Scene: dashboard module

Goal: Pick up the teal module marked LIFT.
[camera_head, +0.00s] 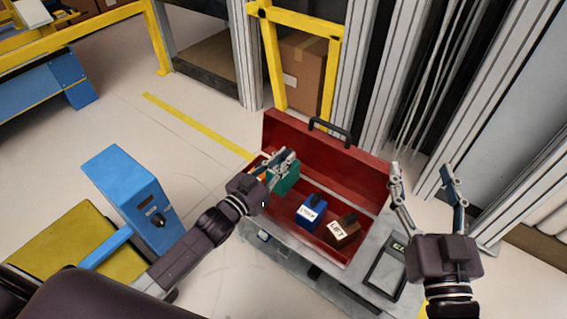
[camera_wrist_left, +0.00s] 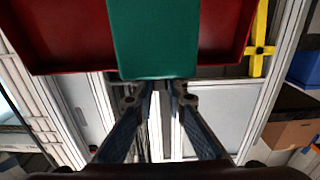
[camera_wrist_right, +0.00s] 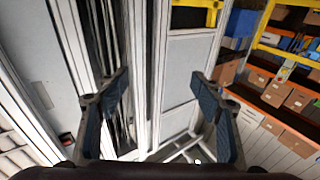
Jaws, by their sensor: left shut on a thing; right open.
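A teal module (camera_head: 287,183) is at the left end of the open red box (camera_head: 325,160). My left gripper (camera_head: 282,160) is shut on it; the module also shows large in the left wrist view (camera_wrist_left: 155,38). I cannot tell whether it touches the box floor, and I see no label on its visible faces. A blue module (camera_head: 314,207), its label hard to read, stands mid-box. Right of it is a brown module (camera_head: 345,228), whose white label reads LIFT. My right gripper (camera_head: 421,168) is open and empty, right of the box.
The box stands on a grey surface (camera_head: 373,298) with a dark-framed device (camera_head: 386,266) at its right. The raised red back wall has a black handle (camera_head: 330,130). A blue machine (camera_head: 130,195) stands left. Metal posts and a yellow frame (camera_head: 271,60) rise behind.

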